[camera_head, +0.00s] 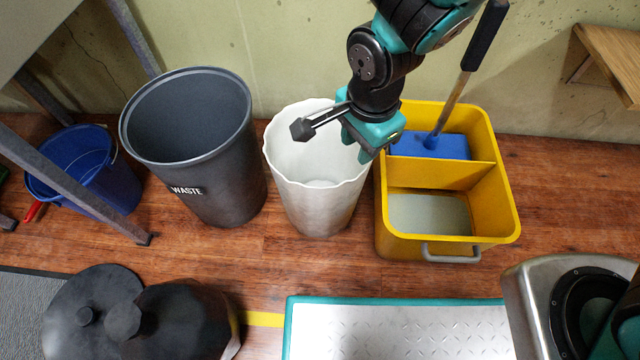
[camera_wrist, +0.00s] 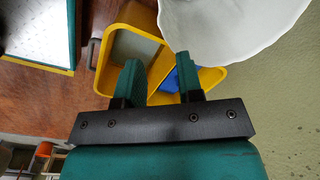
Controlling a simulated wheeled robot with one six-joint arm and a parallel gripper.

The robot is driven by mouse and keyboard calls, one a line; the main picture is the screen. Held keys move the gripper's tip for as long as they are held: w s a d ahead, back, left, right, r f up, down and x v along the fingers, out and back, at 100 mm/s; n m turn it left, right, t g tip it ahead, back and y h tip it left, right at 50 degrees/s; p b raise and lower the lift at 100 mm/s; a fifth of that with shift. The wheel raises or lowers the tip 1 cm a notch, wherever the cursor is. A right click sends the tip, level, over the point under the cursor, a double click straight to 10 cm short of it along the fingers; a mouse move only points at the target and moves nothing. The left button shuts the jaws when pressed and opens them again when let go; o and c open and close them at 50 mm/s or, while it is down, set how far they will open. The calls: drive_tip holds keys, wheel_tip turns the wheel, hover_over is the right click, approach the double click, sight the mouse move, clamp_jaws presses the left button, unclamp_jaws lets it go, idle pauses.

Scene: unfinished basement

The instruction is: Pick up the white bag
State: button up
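The white bag (camera_head: 313,190) stands upright and open on the wooden floor, with a wavy rim, between a grey bin and a yellow mop bucket. My gripper (camera_head: 368,150) is at its upper right rim in the head view and hides part of that rim. In the wrist view the white bag (camera_wrist: 230,28) fills the top right, with its edge close to the right finger. My gripper's fingers (camera_wrist: 160,78) stand apart there, with no bag material visible between them. Whether a finger touches the bag, I cannot tell.
The grey waste bin (camera_head: 221,191) stands close to the left. The yellow bucket (camera_head: 384,226) stands close to the right, with a blue mop (camera_head: 440,145) in it. A blue pail (camera_head: 107,193) is at far left. A metal plate (camera_head: 400,335) lies in front. The wall is behind.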

sight(352, 180)
drive_tip(key=f+b, duration=0.2)
drive_tip(key=f, duration=0.1)
drive_tip(key=f+b, duration=0.2)
drive_tip(key=f, duration=0.2)
drive_tip(key=f+b, duration=0.1)
drive_tip(key=f, duration=0.2)
drive_tip(key=shift+w+a+f+b, duration=0.15)
drive_tip(key=shift+w+f+b, duration=0.15)
drive_tip(key=shift+b, duration=0.1)
drive_tip(key=f+b, duration=0.4)
drive_tip(key=f, duration=0.1)
drive_tip(key=shift+w+f+b, duration=0.1)
drive_tip(key=shift+w+b, duration=0.2)
drive_tip(key=shift+b, duration=0.05)
clamp_jaws()
